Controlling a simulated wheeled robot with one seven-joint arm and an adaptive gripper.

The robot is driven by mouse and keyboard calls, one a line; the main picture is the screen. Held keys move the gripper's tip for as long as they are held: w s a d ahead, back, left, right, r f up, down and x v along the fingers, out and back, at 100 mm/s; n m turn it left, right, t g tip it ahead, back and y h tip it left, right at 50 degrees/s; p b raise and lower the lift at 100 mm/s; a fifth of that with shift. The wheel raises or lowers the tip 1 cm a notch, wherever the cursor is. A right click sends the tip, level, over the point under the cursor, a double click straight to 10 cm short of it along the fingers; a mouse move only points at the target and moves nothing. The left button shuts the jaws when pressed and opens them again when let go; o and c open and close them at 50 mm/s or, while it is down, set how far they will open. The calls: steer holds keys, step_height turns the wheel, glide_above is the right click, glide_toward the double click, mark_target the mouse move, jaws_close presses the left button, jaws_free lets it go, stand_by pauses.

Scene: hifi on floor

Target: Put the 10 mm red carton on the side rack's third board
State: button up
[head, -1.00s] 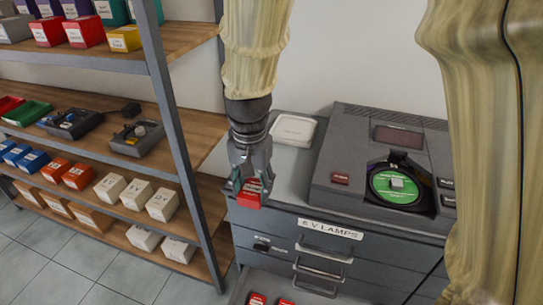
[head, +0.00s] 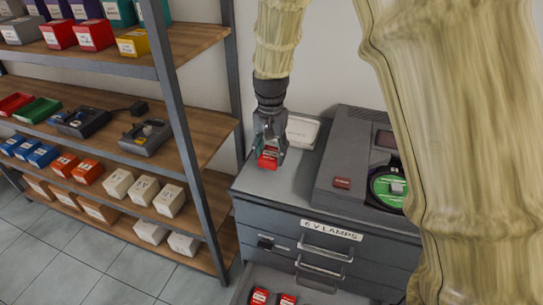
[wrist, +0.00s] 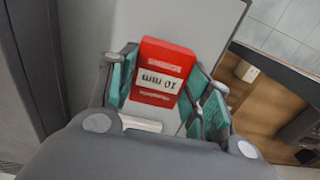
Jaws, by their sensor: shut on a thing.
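My gripper (head: 268,153) is shut on a small red carton (head: 267,158), above the left part of the grey cabinet top in the head view. In the wrist view the red carton (wrist: 162,72) sits between the teal finger pads, and its white label reads "10 mm" upside down. The side rack (head: 180,130) stands to the left of the cabinet, with wooden boards on grey posts. One of its boards (head: 185,168) bears a grey device, green and red trays and a dark unit. My gripper is apart from the rack, to its right.
White boxes (head: 143,190), orange and blue boxes fill lower rack boards. The rack's front post (head: 185,140) is an obstacle.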

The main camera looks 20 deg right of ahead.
mark_target(271, 153)
steer(key=shift+w+d, duration=0.15)
steer(key=shift+w, duration=0.1)
steer(key=shift+f+p, duration=0.8)
steer(key=shift+f, duration=0.95)
steer(key=o, duration=1.1)
steer(key=shift+f, duration=0.15)
steer(key=shift+c, duration=0.2)
